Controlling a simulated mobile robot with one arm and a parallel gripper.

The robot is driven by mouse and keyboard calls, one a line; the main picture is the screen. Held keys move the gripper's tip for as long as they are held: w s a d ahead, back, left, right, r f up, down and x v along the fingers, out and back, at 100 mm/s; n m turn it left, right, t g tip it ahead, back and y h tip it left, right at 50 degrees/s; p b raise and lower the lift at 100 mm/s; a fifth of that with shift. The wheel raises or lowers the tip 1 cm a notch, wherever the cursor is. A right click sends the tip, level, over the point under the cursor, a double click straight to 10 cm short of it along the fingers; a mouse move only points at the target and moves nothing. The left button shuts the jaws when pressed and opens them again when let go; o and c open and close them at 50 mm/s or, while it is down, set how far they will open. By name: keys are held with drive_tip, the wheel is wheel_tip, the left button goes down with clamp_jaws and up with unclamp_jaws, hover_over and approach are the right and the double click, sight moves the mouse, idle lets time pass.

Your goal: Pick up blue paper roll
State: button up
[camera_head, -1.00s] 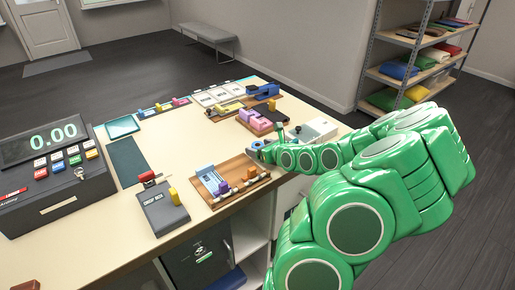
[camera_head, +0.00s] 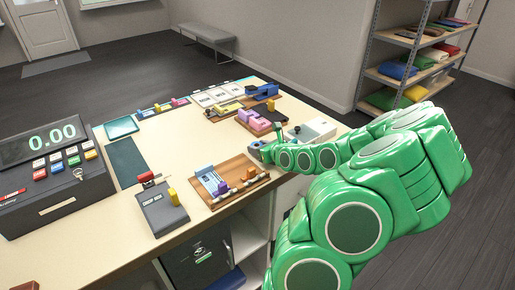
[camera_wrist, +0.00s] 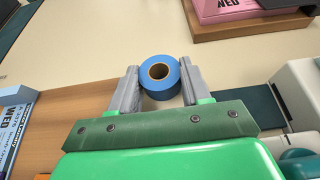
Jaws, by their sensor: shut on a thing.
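The blue paper roll (camera_wrist: 160,77) shows in the wrist view as a short blue cylinder with a brown core hole facing the camera. My gripper (camera_wrist: 160,84) has one grey finger on each side of it and is shut on it. In the head view my gripper (camera_head: 256,148) is at the right part of the counter, just beyond the wooden tray, and mostly hides the roll. I cannot tell whether the roll still touches the counter.
A wooden tray (camera_head: 229,199) with small items lies close in front of my gripper. A white device (camera_head: 312,130) stands to its right. A tray with pink items (camera_head: 262,123) lies behind. A grey box (camera_head: 161,208) and a cash register (camera_head: 55,175) stand left.

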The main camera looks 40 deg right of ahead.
drive_tip(key=shift+r, duration=0.1)
drive_tip(key=shift+r, duration=4.95)
